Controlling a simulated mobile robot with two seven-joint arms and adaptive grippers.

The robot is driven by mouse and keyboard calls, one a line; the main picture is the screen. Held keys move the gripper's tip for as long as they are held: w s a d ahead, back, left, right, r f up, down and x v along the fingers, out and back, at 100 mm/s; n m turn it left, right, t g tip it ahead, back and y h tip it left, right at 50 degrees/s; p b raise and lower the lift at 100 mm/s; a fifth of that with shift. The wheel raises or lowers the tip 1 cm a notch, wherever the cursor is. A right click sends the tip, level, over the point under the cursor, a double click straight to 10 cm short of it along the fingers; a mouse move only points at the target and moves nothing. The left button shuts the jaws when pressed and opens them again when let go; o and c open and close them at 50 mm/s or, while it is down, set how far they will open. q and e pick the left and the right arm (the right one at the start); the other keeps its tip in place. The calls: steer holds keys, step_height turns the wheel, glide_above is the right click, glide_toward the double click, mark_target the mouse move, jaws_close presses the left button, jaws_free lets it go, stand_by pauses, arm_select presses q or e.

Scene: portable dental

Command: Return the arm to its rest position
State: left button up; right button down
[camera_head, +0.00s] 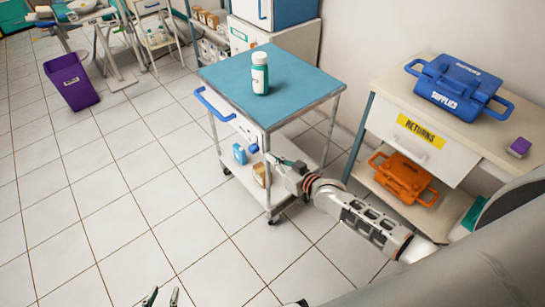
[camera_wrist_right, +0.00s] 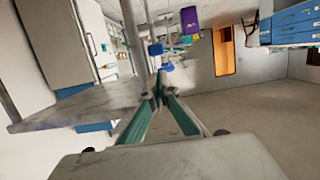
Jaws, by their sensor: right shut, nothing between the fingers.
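My right arm (camera_head: 365,218) reaches in from the right in the head view, stretched toward the front of the teal-topped trolley (camera_head: 235,78).
A white bottle with a green label (camera_head: 260,74) stands on the trolley. A blue box (camera_head: 239,153) sits on its lower shelf. At right, a RETURNS cabinet (camera_head: 382,116) carries a blue supplies case (camera_head: 456,88), with an orange case (camera_head: 403,178) below.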

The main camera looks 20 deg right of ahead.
steer(key=s+f+g+h, duration=0.1)
steer(key=s+f, duration=0.2)
steer(key=s, duration=1.1)
steer(key=s+a+f+g+h, duration=0.1)
steer(key=s+f+g, duration=0.1)
steer(key=s, duration=1.3)
steer(key=shift+s+a+f+g+h, duration=0.15)
steer(key=shift+a+f+g+h, duration=0.15)
steer(key=shift+f, duration=0.5)
